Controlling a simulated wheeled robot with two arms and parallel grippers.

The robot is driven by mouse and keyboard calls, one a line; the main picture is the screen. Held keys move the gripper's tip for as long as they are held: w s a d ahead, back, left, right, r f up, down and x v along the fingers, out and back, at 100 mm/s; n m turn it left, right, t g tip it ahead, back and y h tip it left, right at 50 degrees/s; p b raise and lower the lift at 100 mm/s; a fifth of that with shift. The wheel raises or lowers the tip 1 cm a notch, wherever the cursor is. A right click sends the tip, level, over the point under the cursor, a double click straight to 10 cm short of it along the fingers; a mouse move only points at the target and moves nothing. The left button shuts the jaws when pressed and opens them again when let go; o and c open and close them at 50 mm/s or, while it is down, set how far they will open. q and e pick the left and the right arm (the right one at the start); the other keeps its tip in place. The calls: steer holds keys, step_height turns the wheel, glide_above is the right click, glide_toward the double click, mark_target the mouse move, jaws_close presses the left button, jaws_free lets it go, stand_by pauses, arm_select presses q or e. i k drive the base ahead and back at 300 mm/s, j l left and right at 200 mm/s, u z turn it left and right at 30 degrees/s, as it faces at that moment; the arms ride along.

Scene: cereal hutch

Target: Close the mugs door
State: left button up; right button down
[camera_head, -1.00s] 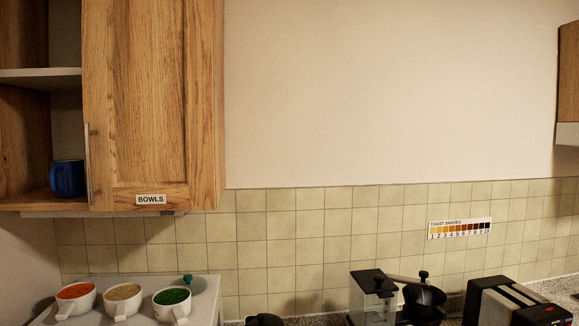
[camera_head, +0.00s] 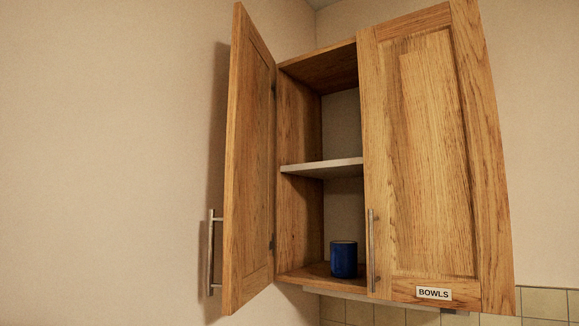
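The wooden cabinet door on the left (camera_head: 250,165) stands wide open, swung out toward the left wall. A metal bar handle (camera_head: 211,253) is on its outer edge. No label shows on this door from here. Behind it the cabinet's left half is open, with a blue mug (camera_head: 343,260) upright on the bottom board. Neither of my grippers is in view.
A pale shelf (camera_head: 322,167) crosses the open half above the mug. Bare wall (camera_head: 100,160) fills the left side.

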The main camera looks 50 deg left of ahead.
mark_target(248, 219)
steer(key=u, duration=0.85)
